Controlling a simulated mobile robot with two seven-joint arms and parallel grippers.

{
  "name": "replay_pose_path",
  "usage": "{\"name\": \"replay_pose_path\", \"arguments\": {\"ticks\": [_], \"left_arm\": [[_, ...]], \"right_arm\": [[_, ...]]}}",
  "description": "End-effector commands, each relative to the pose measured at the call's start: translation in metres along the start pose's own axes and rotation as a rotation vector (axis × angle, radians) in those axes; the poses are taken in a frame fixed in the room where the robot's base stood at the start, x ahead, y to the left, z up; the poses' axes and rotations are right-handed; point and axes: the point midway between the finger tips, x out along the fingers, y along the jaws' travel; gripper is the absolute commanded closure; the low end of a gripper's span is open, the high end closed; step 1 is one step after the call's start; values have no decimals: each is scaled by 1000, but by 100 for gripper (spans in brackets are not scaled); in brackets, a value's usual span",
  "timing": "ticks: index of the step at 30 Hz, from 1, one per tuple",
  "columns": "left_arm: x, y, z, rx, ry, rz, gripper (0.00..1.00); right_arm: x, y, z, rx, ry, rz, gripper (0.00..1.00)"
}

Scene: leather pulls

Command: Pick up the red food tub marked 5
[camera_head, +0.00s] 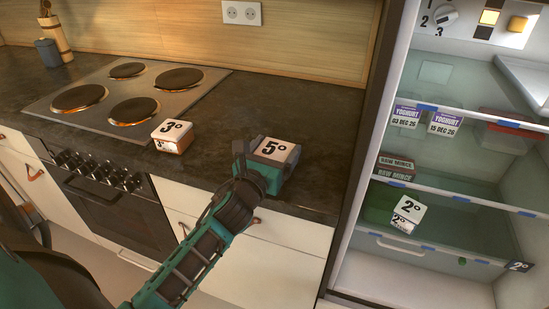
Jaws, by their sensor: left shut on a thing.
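The food tub marked 5 (276,149) is on the dark countertop near its front edge, right of the stove. Its pale lid with a black 5 faces up; most of its body is hidden by my left gripper, so its colour is hard to tell. My left gripper (262,168) is shut on this tub from the front. I cannot tell whether the tub is lifted off the counter. My right gripper is not in view.
At right, the open fridge (450,210) holds yoghurts (445,122), raw mince packs (395,168) and a green tub marked 2 (380,203). The counter behind the held tub is clear.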

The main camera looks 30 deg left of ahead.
Motion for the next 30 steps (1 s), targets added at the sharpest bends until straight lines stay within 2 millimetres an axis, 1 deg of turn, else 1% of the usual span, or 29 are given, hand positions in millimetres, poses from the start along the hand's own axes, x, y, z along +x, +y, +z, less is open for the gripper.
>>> {"name": "replay_pose_path", "arguments": {"ticks": [1,3,4,11,14,17,20,23,26,27,29,30], "left_arm": [[0,0,0,0,0,0,44],[0,0,0,0,0,0,51],[0,0,1,0,-2,-1,52],[0,0,2,0,-2,-1,53],[0,0,6,0,-4,-1,53],[0,0,16,1,-5,-2,53],[0,0,33,3,-7,-3,53],[0,0,56,4,-8,-3,53],[0,0,86,6,-10,-4,53],[0,0,99,5,-10,-4,53],[1,0,112,6,-13,-5,53],[0,0,122,6,-11,-4,53]], "right_arm": [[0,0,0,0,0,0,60],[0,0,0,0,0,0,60],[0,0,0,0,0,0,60],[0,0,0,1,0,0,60],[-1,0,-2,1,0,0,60],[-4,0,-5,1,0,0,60],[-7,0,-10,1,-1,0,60],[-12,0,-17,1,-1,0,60],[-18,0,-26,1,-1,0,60],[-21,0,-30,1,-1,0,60],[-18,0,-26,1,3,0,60],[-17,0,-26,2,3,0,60]]}}
